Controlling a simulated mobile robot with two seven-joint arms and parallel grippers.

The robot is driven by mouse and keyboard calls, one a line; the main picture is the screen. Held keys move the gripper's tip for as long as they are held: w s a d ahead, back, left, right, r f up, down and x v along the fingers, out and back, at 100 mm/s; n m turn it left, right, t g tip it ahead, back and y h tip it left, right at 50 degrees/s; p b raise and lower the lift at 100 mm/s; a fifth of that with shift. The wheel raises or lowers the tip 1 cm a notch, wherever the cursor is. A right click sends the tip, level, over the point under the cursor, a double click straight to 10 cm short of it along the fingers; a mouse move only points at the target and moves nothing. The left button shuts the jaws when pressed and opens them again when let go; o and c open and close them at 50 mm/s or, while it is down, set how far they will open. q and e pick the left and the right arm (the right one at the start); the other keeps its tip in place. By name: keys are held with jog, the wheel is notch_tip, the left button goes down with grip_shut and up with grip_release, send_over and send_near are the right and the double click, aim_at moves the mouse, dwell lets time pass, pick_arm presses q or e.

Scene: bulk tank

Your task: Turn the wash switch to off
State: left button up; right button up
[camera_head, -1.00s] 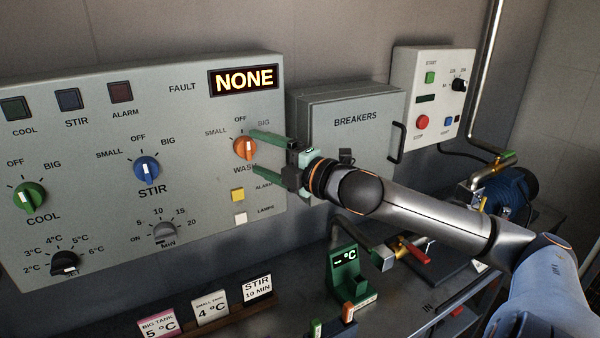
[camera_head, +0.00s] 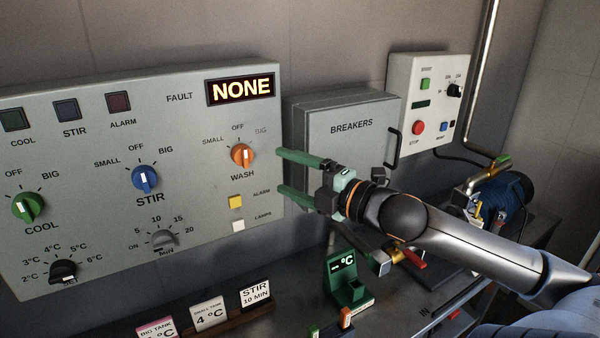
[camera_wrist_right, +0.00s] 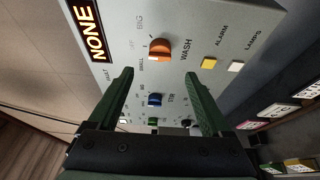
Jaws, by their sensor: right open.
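The wash switch (camera_head: 243,156) is an orange round knob with a white pointer mark, at the right side of the grey control panel (camera_head: 200,190). Its mark stands about upright, towards the OFF label above it, between SMALL and BIG. My right gripper (camera_head: 281,171) is open and empty, with its green fingers to the right of the knob and apart from it. In the right wrist view the knob (camera_wrist_right: 160,50) shows whole beyond the open fingertips (camera_wrist_right: 158,76). My left gripper is not in view.
The yellow alarm button (camera_head: 236,202) and white lamps button (camera_head: 238,225) sit below the knob. The blue stir knob (camera_head: 146,178) is to its left. The breakers box (camera_head: 345,130) stands behind my right gripper. A green temperature display (camera_head: 345,280) stands on the bench below.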

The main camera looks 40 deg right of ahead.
jog(key=shift+s+d, duration=0.15)
jog(key=shift+s, duration=0.95)
jog(key=shift+s, duration=0.1)
